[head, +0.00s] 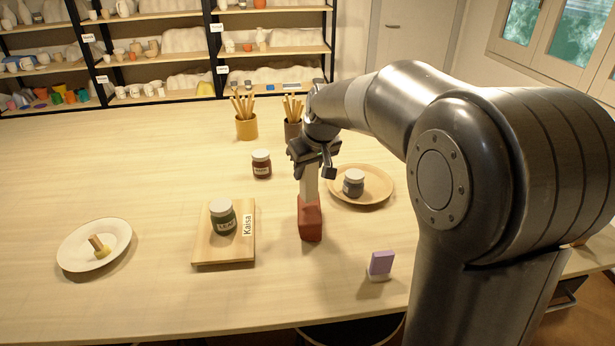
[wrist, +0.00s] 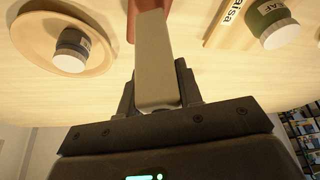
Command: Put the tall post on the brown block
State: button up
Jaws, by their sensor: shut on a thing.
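The tall post (head: 310,183) is pale, slim and upright. My gripper (head: 313,163) is shut on its upper part. In the wrist view, the post (wrist: 154,60) stands between the two fingers. The brown block (head: 310,221) is reddish-brown and stands upright on the table, directly below the post in the head view. The post's lower end meets the block's top in the picture; I cannot tell whether they touch. In the wrist view, a strip of the block (wrist: 146,5) shows beyond the post, which hides part of it.
A round wooden plate (head: 374,199) with a dark jar (head: 353,183) stands close right of the block. A wooden board (head: 210,255) with a green jar (head: 222,217) lies left. A red-brown jar (head: 261,164) and brush pots stand behind. A purple-and-white piece (head: 381,264) stands front right.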

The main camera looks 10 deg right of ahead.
jog(key=shift+f, duration=1.2)
jog(key=shift+f, duration=0.15)
jog(key=o, duration=1.1)
